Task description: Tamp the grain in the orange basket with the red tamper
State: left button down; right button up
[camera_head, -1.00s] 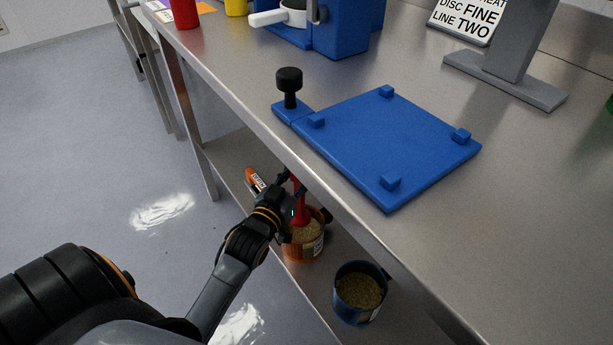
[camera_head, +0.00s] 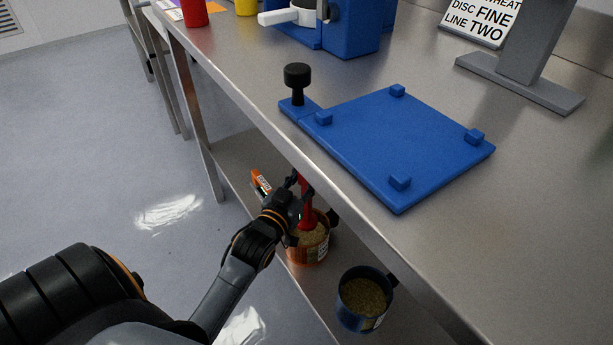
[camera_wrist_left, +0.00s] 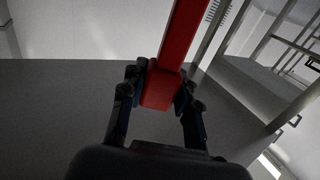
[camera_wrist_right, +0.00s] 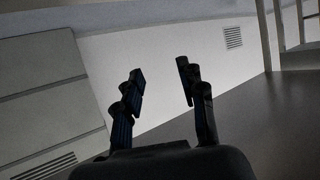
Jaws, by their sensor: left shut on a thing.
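The orange basket (camera_head: 308,252) stands on the lower shelf under the bench edge, with tan grain (camera_head: 309,237) in it. My left gripper (camera_head: 299,198) is shut on the red tamper (camera_head: 307,213) above the basket. The tamper's lower end is at the grain; I cannot tell how hard it presses. In the left wrist view the red tamper shaft (camera_wrist_left: 181,45) runs up from between the fingers of my left gripper (camera_wrist_left: 160,92). My right gripper (camera_wrist_right: 160,85) is open and empty in the right wrist view, and out of the head view.
A blue basket (camera_head: 362,300) with grain stands beside the orange one on the lower shelf (camera_head: 235,155). An orange-and-white labelled item (camera_head: 261,183) lies behind my left gripper. The bench top overhangs the shelf and holds a blue plate (camera_head: 390,145) with a black knob (camera_head: 297,78).

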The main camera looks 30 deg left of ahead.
pick_arm(q)
jog(key=shift+f+b, duration=0.25)
jog(key=shift+b, duration=0.15)
jog(key=shift+f+b, duration=0.3)
jog(key=shift+b, duration=0.05)
jog(key=shift+f+b, duration=0.25)
jog(key=shift+b, duration=0.1)
jog(key=shift+f+b, duration=0.3)
jog(key=shift+b, duration=0.05)
jog(key=shift+f, duration=0.2)
jog(key=shift+f+b, duration=0.5)
jog(key=shift+f, duration=0.3)
pick_arm(e)
notch_tip(320, 180, up, 16)
jog(key=a+t+y, duration=0.2)
jog(key=t+y, duration=0.1)
jog(key=t, duration=0.7)
jog(key=shift+w+a+n, duration=0.2)
jog(key=shift+n, duration=0.1)
jog(key=shift+r, duration=0.15)
pick_arm(q)
jog(key=shift+f, duration=0.1)
